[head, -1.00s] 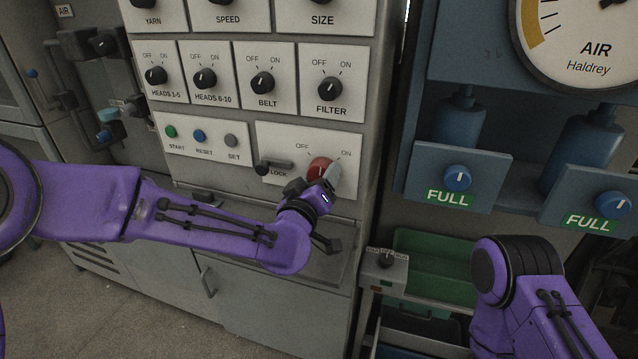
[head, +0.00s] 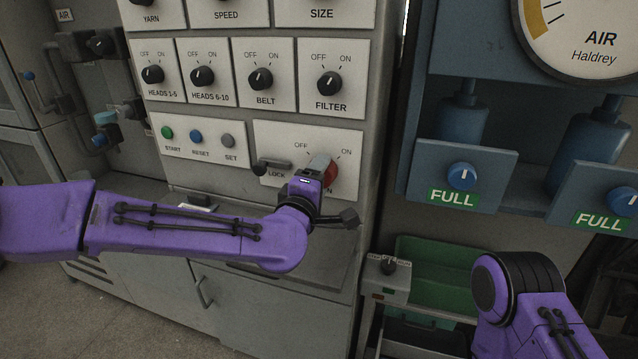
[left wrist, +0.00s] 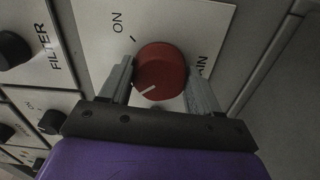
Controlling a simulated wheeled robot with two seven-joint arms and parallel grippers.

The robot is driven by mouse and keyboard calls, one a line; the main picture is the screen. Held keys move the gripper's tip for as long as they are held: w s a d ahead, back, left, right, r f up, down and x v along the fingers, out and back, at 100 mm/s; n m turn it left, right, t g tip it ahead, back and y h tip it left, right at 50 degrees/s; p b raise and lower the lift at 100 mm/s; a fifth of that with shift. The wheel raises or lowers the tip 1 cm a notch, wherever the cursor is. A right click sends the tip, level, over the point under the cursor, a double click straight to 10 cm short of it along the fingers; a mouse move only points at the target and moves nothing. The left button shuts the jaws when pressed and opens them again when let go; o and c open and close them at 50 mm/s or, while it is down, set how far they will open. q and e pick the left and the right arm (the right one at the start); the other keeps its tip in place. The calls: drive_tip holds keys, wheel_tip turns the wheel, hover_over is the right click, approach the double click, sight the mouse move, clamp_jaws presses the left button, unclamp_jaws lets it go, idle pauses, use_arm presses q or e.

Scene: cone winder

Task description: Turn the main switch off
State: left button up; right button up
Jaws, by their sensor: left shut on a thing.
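The main switch is a red round knob (head: 331,176) on a white plate, with OFF at its upper left and ON at its upper right. It also fills the middle of the left wrist view (left wrist: 160,66). My left gripper (left wrist: 158,82) is shut on it, one grey finger on each side. The knob's white pointer line points down-left in the left wrist view, away from the ON mark and towards the OFF side. The OFF label is hidden there. In the head view my left gripper (head: 322,167) covers part of the knob. My right gripper is out of view.
A dark lever marked LOCK (head: 272,166) sits just left of the switch. Above are the FILTER knob (head: 330,85) and BELT knob (head: 261,79). A green tray (head: 440,273) and blue air units stand to the right.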

use_arm(q)
drive_tip(key=shift+n, duration=0.6)
drive_tip(key=o, duration=1)
drive_tip(key=shift+o, duration=0.2)
drive_tip(key=b+v, duration=0.2)
drive_tip(key=v, duration=0.8)
drive_tip(key=shift+s, duration=0.25)
